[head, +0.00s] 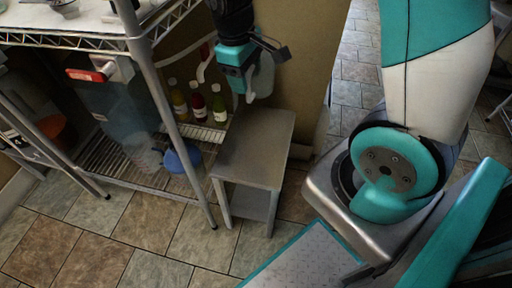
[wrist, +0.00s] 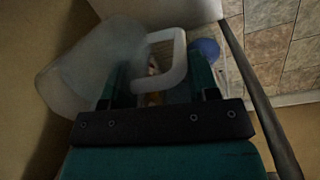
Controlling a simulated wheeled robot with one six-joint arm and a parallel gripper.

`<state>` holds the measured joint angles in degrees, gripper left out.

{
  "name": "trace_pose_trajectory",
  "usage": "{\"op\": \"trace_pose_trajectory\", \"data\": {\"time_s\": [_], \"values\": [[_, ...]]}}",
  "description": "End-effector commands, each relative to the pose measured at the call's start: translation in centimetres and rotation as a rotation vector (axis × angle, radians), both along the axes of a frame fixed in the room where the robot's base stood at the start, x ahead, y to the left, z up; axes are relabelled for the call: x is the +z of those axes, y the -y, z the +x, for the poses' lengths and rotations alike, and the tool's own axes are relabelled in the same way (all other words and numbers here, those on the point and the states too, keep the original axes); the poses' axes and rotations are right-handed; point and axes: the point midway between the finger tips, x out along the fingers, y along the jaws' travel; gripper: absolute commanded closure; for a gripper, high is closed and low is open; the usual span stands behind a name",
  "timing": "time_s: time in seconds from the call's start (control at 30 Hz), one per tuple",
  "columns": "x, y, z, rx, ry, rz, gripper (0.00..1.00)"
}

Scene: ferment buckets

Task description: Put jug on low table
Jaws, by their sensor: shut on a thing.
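The jug (head: 264,76) is pale and translucent. In the head view it hangs at my gripper (head: 243,88), just beyond the far edge of the low table's top in the picture. The low table (head: 254,148) is small and grey, with a bare top and a lower shelf. In the wrist view the jug's body (wrist: 85,68) is at the left, tilted in the picture, and its looped handle (wrist: 176,58) passes between the fingers of my gripper (wrist: 160,85). The gripper is shut on the jug. I cannot tell the gap between jug and table.
A wire rack (head: 160,100) stands left of the low table, its post close to the table. It holds several bottles (head: 198,102) and a blue round thing (head: 183,158). A brown wall (head: 310,60) is behind. Tiled floor (head: 130,215) is clear in front.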

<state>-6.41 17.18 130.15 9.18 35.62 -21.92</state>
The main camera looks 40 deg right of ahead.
Motion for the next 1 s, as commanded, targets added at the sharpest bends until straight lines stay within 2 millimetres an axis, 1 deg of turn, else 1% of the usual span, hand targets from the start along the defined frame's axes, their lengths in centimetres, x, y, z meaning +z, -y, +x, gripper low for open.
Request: {"op": "trace_pose_trajectory", "data": {"time_s": [0.17,0.4,0.53,0.6,0.7,0.87,1.0], "values": [[-3.4,0.0,-0.2,0.003,-0.007,0.0,0.91],[-10.1,0.0,-0.2,0.003,-0.007,-0.002,0.91],[-13.2,0.0,-0.1,0.002,-0.006,-0.001,0.91],[-14.4,0.0,-0.1,0.001,-0.004,-0.001,0.91],[-15.4,0.0,-0.1,0.002,-0.001,0.0,0.91],[-16.2,0.0,0.0,0.002,-0.001,0.0,0.91],[-18.2,0.0,-0.1,0.003,-0.004,0.0,0.91]]}}
